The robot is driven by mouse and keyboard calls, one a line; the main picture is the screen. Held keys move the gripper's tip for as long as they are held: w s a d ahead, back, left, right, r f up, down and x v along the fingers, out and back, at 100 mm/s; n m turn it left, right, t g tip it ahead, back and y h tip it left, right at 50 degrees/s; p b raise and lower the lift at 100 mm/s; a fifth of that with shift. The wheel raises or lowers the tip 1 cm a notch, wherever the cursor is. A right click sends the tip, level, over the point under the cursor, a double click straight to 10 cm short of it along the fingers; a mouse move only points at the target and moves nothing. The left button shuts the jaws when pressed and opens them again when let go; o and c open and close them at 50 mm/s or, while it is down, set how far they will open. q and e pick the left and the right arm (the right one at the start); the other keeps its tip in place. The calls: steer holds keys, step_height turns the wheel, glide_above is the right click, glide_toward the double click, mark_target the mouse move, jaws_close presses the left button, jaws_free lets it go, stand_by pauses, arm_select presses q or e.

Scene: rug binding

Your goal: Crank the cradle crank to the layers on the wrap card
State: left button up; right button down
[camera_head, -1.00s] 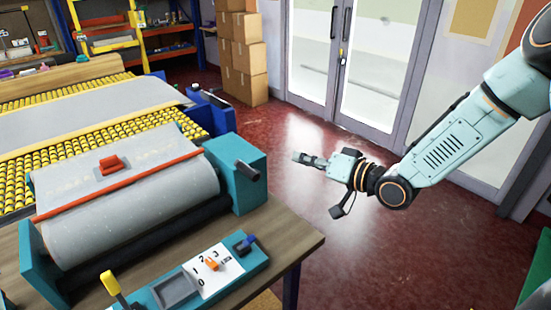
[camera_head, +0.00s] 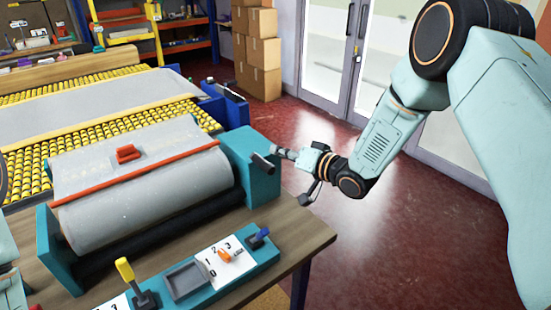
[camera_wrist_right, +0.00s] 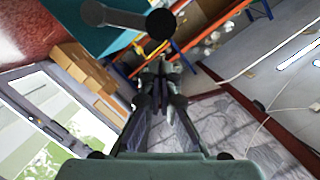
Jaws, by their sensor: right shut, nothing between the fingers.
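The cradle holds a grey roll (camera_head: 150,195) under a red-orange bar, between teal end blocks. The crank (camera_head: 264,161) is a short dark handle on the right teal block; it also shows at the top of the right wrist view (camera_wrist_right: 125,18). My right gripper (camera_head: 280,153) is shut and empty, with its tips close to the crank handle; I cannot tell if they touch. It also shows in the wrist view (camera_wrist_right: 160,85). A white numbered card (camera_head: 230,268) with an orange pointer lies on the teal panel. Another white card (camera_head: 113,303) shows a 3, cut off below; I cannot tell which is the wrap card.
The teal panel also carries a grey recessed tray (camera_head: 187,281), a yellow-handled lever (camera_head: 125,270) and a blue knob (camera_head: 262,234). The wooden bench (camera_head: 305,228) ends at right. A yellow roller table (camera_head: 25,175) stands behind. Cardboard boxes (camera_head: 263,50) stand at the back.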

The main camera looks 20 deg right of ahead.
mark_target(272, 171)
steer(key=shift+s+a+f, duration=0.3)
steer(key=shift+a+f, duration=0.35)
steer(key=shift+f, duration=0.05)
steer(key=shift+w+f, duration=0.1)
steer(key=shift+f, duration=0.1)
steer(key=shift+n, duration=0.3)
